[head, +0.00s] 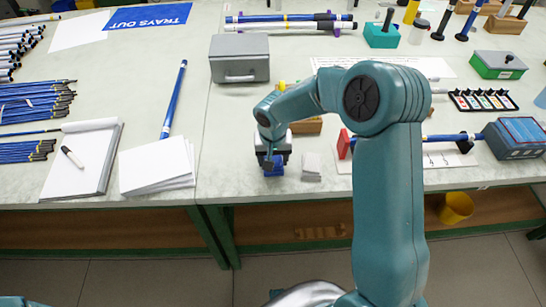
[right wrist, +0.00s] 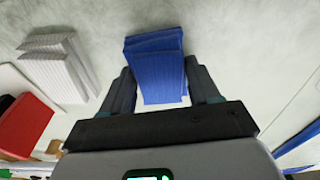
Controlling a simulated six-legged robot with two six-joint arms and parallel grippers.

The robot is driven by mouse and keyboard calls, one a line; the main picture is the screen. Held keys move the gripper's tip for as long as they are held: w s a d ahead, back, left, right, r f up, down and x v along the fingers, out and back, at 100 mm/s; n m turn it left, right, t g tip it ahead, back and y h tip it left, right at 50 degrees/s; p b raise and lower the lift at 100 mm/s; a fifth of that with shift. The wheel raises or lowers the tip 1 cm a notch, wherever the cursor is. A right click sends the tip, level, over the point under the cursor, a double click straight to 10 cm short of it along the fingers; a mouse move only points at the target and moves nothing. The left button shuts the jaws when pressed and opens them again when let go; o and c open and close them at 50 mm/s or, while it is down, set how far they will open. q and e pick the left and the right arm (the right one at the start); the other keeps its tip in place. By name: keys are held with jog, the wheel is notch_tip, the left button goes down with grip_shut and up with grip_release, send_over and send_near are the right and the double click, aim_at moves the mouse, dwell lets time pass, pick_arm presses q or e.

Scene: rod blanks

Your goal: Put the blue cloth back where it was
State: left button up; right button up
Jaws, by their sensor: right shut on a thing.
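The blue cloth (head: 274,168) is a small folded stack near the front edge of the bench, left of the grey-white cloths (head: 312,166). My right gripper (head: 272,155) reaches down over it and is shut on it. In the right wrist view, the folded blue cloth (right wrist: 157,70) sits between the two dark fingers (right wrist: 160,84), its layers slightly fanned. I cannot tell whether its underside touches the bench. The grey-white cloths (right wrist: 58,65) lie apart from it in that view. My left gripper is not in view.
A grey metal box (head: 240,60) stands behind the gripper. A red block (head: 344,144) and a rod in a holder are to the right. Paper stacks (head: 157,166) lie to the left. A yellow bin (head: 456,208) is below the bench. Bare bench surrounds the cloth's left side.

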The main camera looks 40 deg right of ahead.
jog(key=shift+r, duration=0.1)
jog(key=shift+f+b, duration=0.25)
jog(key=shift+b, duration=0.05)
jog(key=o, duration=1)
notch_tip(320, 180, up, 12)
jog(key=s, duration=0.1)
jog(key=shift+s+a+r, duration=0.15)
jog(key=shift+a+r, duration=0.1)
jog(key=shift+a, duration=0.2)
